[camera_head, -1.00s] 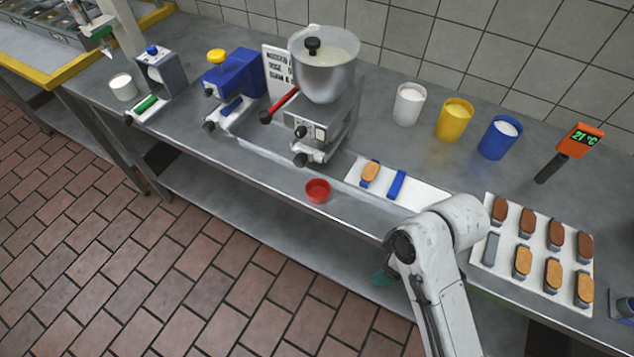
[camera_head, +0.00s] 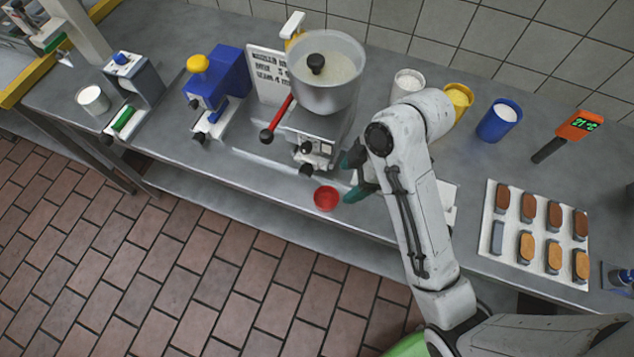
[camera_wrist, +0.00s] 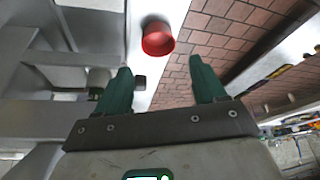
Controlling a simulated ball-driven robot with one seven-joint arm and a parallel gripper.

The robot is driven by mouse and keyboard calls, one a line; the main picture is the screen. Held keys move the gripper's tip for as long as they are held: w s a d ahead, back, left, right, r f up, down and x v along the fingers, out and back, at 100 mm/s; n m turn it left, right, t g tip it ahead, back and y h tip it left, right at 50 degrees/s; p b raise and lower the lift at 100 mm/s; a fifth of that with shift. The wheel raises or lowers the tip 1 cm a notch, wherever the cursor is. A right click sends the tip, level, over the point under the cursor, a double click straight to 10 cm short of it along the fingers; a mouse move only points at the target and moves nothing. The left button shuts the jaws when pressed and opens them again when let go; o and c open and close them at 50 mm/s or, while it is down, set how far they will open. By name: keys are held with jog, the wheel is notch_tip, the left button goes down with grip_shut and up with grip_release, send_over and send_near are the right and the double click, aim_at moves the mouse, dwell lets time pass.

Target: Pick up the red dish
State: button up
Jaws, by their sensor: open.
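The red dish (camera_head: 326,198) is a small round cup near the counter's front edge, below the machine with the steel hopper. It also shows in the wrist view (camera_wrist: 158,38), ahead of the fingertips and near the middle between them. My gripper (camera_head: 350,178) has green fingers and is just right of the dish in the head view. In the wrist view my gripper (camera_wrist: 158,78) is open, its two fingers wide apart with nothing between them. The dish is apart from both fingers. My arm hides part of the white board behind it.
The hopper machine (camera_head: 325,85) with its red lever (camera_head: 280,115) stands just behind the dish. White (camera_head: 408,82), yellow (camera_head: 459,100) and blue (camera_head: 499,122) cups stand at the back. A cookie tray (camera_head: 512,232) lies at right. Counter left of the dish is clear.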

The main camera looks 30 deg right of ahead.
jog(key=b, duration=0.6)
send_near(322, 201)
jog(key=shift+x, duration=3.2)
jog(key=shift+s, duration=0.1)
jog(key=shift+c, duration=0.3)
jog(key=c, duration=0.7)
jog(key=shift+r, duration=0.15)
